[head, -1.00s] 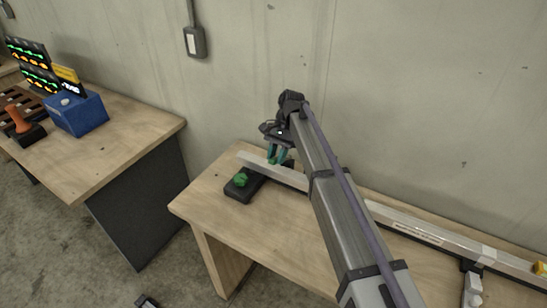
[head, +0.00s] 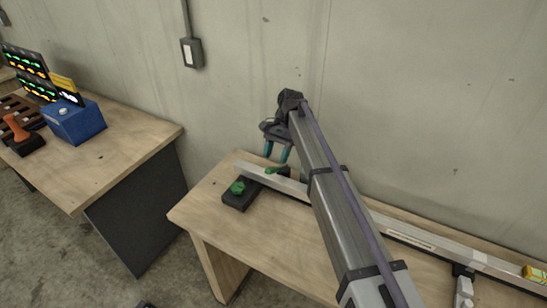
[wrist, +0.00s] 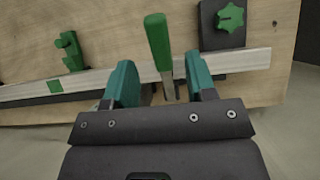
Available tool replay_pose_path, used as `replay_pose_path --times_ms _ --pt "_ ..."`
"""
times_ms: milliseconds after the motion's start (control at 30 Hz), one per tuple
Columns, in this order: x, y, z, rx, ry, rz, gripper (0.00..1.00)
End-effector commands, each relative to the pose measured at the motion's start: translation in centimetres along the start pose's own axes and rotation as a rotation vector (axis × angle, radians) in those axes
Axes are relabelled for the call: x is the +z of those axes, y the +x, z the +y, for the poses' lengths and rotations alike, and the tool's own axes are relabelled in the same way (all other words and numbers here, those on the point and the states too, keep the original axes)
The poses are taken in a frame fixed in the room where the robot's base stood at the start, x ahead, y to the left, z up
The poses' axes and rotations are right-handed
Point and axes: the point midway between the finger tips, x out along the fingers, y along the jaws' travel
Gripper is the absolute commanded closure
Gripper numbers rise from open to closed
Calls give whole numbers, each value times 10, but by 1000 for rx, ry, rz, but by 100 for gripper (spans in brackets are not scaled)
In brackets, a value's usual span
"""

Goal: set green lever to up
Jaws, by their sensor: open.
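The green lever (head: 277,170) shows in the head view by the rail, just below my gripper (head: 276,152). In the wrist view the lever's green handle (wrist: 158,40) stands between the two teal fingers of my gripper (wrist: 160,72), with a metal shank below it. Gaps show on both sides, and the fingers are open and do not appear to grip it. The lower end of the shank is partly hidden between the fingers.
A green star knob (head: 237,187) on a black base sits beside the lever; it also shows in the wrist view (wrist: 230,18). An aluminium rail (head: 420,240) runs along the wooden bench. A green clamp-like part (wrist: 70,50) is at left. A blue box (head: 75,122) stands on another bench.

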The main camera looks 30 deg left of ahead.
Motion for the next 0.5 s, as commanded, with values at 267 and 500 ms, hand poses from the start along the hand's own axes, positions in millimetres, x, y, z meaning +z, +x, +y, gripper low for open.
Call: replay_pose_path --times_ms 267,500 --pt "3 -70 -1 0 0 0 49" --pt "0 -69 0 0 0 0 49"
